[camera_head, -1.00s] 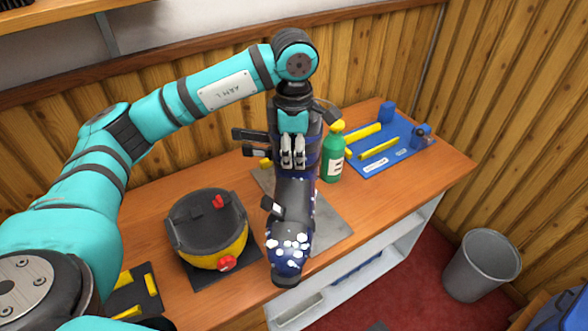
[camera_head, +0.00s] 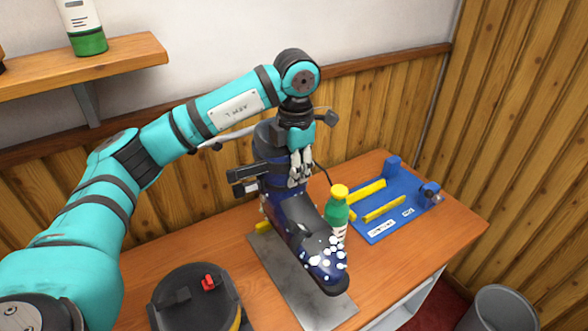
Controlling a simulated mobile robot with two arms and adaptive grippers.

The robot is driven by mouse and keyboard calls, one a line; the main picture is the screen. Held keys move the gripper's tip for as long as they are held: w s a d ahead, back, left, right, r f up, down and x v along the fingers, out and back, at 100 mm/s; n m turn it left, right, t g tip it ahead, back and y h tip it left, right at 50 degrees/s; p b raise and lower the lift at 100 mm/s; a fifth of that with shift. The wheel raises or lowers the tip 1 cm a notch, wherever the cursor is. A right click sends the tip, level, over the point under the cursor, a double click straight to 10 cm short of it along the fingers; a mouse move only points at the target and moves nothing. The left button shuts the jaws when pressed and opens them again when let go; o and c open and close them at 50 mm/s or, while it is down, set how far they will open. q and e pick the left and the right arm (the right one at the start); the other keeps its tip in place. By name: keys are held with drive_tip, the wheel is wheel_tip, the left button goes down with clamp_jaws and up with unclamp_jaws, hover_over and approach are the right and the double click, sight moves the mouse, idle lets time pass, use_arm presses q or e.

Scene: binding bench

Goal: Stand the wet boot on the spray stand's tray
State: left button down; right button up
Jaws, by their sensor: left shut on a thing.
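The boot (camera_head: 290,205) is dark blue and black, with white spots over its toe. My left gripper (camera_head: 300,170) is shut on the upper part of the boot. The boot's toe points down and to the right in the picture. A flat grey metal tray (camera_head: 290,280) lies on the bench, and the boot hides part of it. The boot appears over the tray; I cannot tell whether the sole touches it. Dark stand parts (camera_head: 243,176) show behind the boot, mostly hidden. My right gripper is not in view.
A green bottle with a yellow cap (camera_head: 337,212) stands close to the boot's right. A blue board with yellow bars (camera_head: 405,208) lies at the right of the bench (camera_head: 455,232). A round black and yellow device (camera_head: 195,300) sits front left. A grey bin (camera_head: 503,310) stands beyond the bench.

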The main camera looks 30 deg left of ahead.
sight(294, 191)
use_arm(q)
drive_tip(key=shift+f+b, duration=0.35)
drive_tip(key=shift+f, duration=0.25)
drive_tip(key=shift+w+f+b, duration=0.1)
drive_tip(key=shift+f+b, duration=0.75)
drive_tip(key=shift+f, duration=0.65)
drive_tip(key=shift+f+b, duration=1.6)
drive_tip(key=shift+f, duration=1.1)
drive_tip(key=shift+f+b, duration=1.4)
drive_tip(key=shift+f, duration=0.35)
drive_tip(key=shift+a+f, duration=0.1)
drive_tip(key=shift+a, duration=0.1)
drive_tip(key=shift+w+a, duration=0.15)
drive_tip(key=shift+a, duration=0.1)
